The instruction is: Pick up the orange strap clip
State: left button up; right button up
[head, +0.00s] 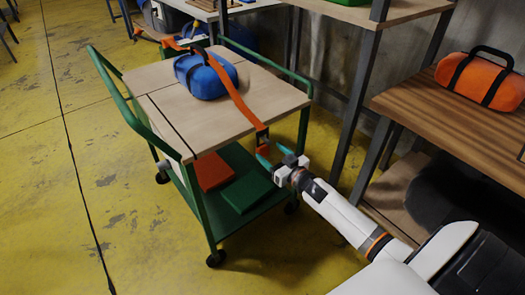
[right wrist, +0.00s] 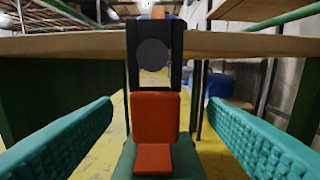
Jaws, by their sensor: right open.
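The orange strap clip (head: 264,151) hangs at the end of an orange strap (head: 230,90), below the near right edge of the cart top. In the right wrist view the orange clip (right wrist: 156,118) hangs upright in the middle, under a black buckle (right wrist: 153,50). My right gripper (head: 272,156) is open beside the cart edge. Its teal fingers stand to the left and right of the clip in the right wrist view, with a visible gap on each side. My left gripper is not in view.
The strap lies over a blue bag (head: 205,75) on the wooden-topped green cart (head: 180,110). A red item (head: 212,172) and a green box (head: 248,188) lie on its lower shelf. A wooden table (head: 450,120) with an orange bag (head: 483,82) stands right. Yellow floor is clear left.

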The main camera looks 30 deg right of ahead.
aim_at(265, 148)
jog(key=w, duration=0.3)
jog(key=w+b, duration=0.1)
jog(key=shift+w+a, duration=0.3)
jog(key=shift+a, duration=0.1)
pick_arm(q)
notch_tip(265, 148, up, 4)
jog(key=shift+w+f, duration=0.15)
pick_arm(e)
jog(key=c, duration=1.1)
jog(key=shift+r, duration=0.1)
